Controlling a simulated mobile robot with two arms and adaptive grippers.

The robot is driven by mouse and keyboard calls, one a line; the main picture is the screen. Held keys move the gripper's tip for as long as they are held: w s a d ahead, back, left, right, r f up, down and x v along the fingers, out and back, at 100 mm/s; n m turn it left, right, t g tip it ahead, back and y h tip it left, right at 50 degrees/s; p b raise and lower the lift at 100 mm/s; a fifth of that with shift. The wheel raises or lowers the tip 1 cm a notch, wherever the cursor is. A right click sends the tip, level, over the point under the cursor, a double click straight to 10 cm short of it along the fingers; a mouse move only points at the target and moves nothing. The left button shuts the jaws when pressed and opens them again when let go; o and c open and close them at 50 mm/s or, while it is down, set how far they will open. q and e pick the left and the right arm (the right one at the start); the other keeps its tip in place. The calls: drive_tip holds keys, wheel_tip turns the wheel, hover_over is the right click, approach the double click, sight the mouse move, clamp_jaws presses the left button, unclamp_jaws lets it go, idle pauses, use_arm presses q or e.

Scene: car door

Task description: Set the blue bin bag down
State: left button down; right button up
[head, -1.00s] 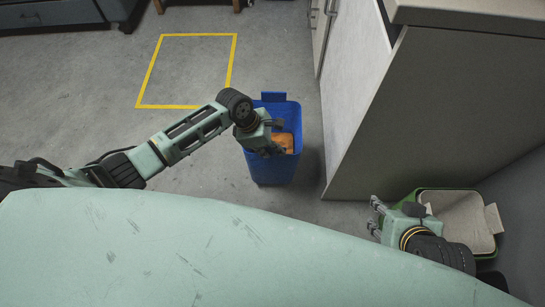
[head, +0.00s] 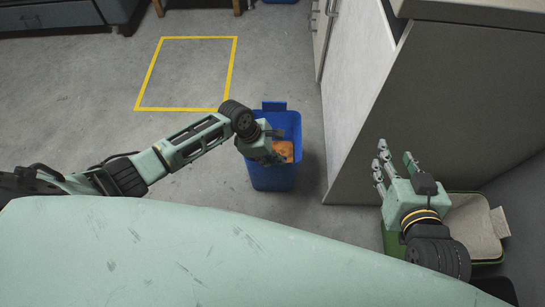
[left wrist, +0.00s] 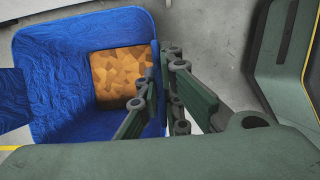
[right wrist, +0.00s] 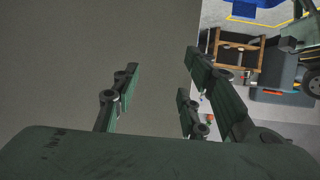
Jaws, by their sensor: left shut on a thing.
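The blue bin bag, open at the top with wrinkled inner walls, is in the middle of the head view (head: 272,178) and fills the left of the left wrist view (left wrist: 50,75). An orange-brown patterned thing (head: 284,151) lies inside it. My left gripper (head: 272,149) is at its near left rim; in the left wrist view the fingers (left wrist: 164,85) are closed on the bag's wall. I cannot tell whether its base touches the floor. My right gripper (head: 394,165) is open and empty beside the grey cabinet, fingers apart in the right wrist view (right wrist: 160,85).
The grey cabinet (head: 430,120) stands just right of the bag. A green bin (head: 395,238) with a beige lining (head: 472,225) is at the lower right, partly behind my right arm. A yellow-outlined square (head: 187,38) marks bare floor beyond the bag. Open floor lies left of it.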

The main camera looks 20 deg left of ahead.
use_arm(q)
drive_tip(key=c, duration=2.4)
unclamp_jaws()
drive_tip(key=shift+f, duration=0.1)
drive_tip(key=o, duration=0.5)
drive_tip(key=shift+c, duration=0.2)
